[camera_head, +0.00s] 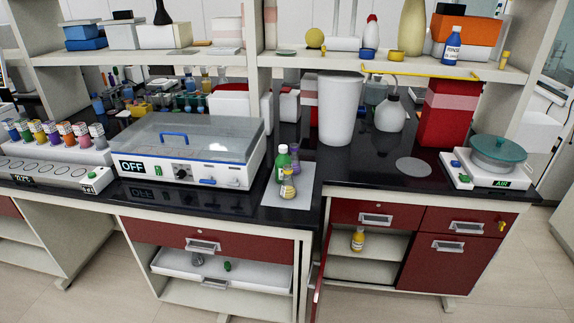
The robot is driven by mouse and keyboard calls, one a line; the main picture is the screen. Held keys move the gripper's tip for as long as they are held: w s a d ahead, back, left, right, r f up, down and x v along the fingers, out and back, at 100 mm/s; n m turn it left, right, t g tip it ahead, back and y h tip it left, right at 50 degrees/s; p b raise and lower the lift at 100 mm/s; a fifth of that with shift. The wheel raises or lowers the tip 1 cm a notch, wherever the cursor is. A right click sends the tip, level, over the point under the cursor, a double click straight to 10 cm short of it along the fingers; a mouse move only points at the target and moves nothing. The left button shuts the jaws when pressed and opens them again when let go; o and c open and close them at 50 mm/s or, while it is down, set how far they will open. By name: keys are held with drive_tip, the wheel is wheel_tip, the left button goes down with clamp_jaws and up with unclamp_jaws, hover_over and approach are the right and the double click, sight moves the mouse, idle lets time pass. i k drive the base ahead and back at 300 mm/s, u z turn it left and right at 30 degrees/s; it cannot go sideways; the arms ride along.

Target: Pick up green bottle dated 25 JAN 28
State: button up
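A small green bottle (283,161) stands upright on a light grey mat (300,197) on the black bench top, right of the white shaker box. A purple bottle (295,158) stands close on its right, and a yellowish bottle (288,186) is in front of it. The labels are too small to read, so I cannot tell any date. A small green object (227,265) lies in the open lower drawer; I cannot tell what it is. My gripper is not in view.
The white shaker box (180,150) with a clear lid is left of the mat. A white bin (339,108), red container (447,112) and balance (490,165) stand to the right. The drawer (220,272) juts out below. A yellow bottle (358,240) stands in the open cabinet.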

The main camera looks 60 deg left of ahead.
sight(282, 159)
drive_tip(key=u, duration=0.25)
drive_tip(key=i, duration=0.7)
drive_tip(key=u, duration=1.1)
drive_tip(key=i, duration=0.9)
drive_tip(key=u, duration=0.55)
drive_tip(key=k, duration=0.95)
drive_tip(key=u, duration=0.2)
drive_tip(key=i, duration=0.25)
drive_tip(key=z, duration=0.05)
